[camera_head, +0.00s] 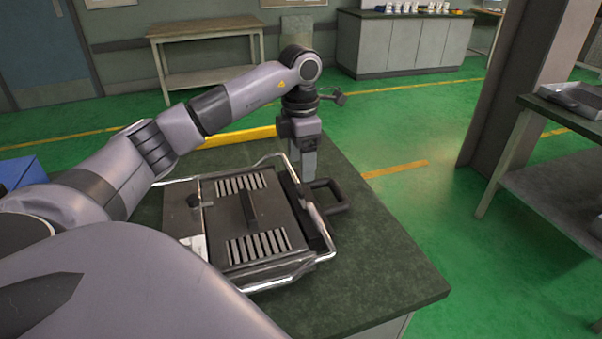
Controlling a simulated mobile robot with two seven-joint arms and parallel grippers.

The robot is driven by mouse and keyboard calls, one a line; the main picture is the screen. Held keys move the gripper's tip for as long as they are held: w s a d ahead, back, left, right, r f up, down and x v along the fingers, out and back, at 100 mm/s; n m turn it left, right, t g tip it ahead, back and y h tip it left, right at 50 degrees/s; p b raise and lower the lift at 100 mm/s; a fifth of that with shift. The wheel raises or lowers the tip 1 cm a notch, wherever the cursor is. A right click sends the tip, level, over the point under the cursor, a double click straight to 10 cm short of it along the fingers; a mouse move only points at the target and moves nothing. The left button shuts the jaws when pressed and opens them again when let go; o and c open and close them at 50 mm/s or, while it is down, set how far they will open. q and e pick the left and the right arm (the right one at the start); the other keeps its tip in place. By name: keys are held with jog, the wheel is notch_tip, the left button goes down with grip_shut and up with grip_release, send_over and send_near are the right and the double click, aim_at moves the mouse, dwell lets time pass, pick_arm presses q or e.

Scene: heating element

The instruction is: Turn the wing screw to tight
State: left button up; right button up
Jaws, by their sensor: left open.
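The heating element (225,215) is a flat dark grey box with two slotted vents, set in a bright metal tube frame on the dark table. My right gripper is not in view.
The dark green tabletop (385,285) is clear at front right. A yellow bar (238,137) shows behind the device. A blue box (22,172) is at the left edge. A pillar (520,75) and a shelf table (555,185) stand at right, across open green floor.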

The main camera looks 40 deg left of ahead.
aim_at(300, 188)
pick_arm(q)
jog(key=shift+w+a, duration=0.1)
jog(key=shift+a, duration=0.15)
jog(key=shift+f, duration=0.2)
notch_tip(300, 188, down, 6)
jog(key=shift+f, duration=0.25)
jog(key=c, duration=1.1)
